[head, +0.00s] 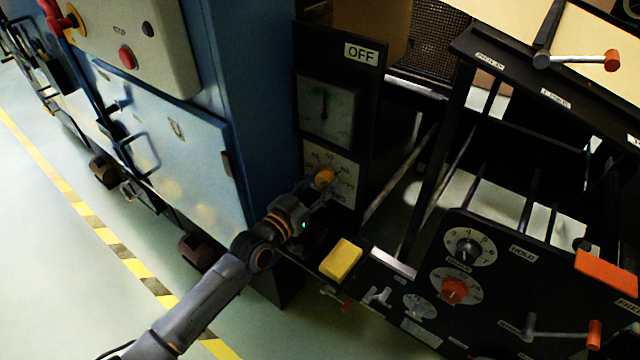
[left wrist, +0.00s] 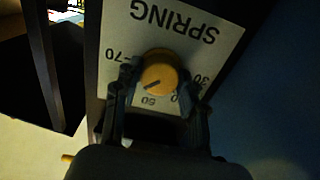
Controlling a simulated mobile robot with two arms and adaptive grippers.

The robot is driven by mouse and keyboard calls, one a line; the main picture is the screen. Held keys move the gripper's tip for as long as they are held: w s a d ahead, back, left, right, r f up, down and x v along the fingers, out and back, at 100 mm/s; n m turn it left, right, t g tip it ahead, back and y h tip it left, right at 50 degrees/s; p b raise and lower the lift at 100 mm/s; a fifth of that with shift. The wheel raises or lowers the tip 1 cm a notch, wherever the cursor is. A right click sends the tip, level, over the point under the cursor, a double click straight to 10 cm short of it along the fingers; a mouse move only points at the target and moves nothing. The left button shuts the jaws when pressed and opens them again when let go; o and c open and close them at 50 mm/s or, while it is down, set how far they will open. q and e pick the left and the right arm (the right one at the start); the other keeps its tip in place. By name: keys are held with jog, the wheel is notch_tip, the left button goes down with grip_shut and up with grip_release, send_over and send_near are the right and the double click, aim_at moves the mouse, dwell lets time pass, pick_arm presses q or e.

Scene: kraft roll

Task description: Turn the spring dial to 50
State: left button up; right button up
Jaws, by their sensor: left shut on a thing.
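The spring dial is an orange-yellow round knob (head: 325,177) on a white plate (left wrist: 207,30) low on a black panel. In the left wrist view the knob (left wrist: 160,70) shows close up, with SPRING and the numbers upside down. A short dark mark on it slants to the lower left, toward the side between 50 and 70; the exact reading is unclear. My left gripper (head: 318,188) is shut on the knob, one finger on each side in the left wrist view (left wrist: 160,85). The fingers hide part of the scale. My right gripper is not in view.
A gauge (head: 326,112) sits above the dial, under an OFF label (head: 361,54). A yellow block (head: 341,259) lies just below. A blue cabinet (head: 240,100) is at left.

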pick_arm(q)
jog(key=shift+n, duration=0.3)
jog(key=n, duration=0.4)
jog(key=shift+n, duration=2)
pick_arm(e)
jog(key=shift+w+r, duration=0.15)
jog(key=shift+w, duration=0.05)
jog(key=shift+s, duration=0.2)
pick_arm(q)
jog(key=o, duration=1.2)
jog(key=shift+c, duration=0.2)
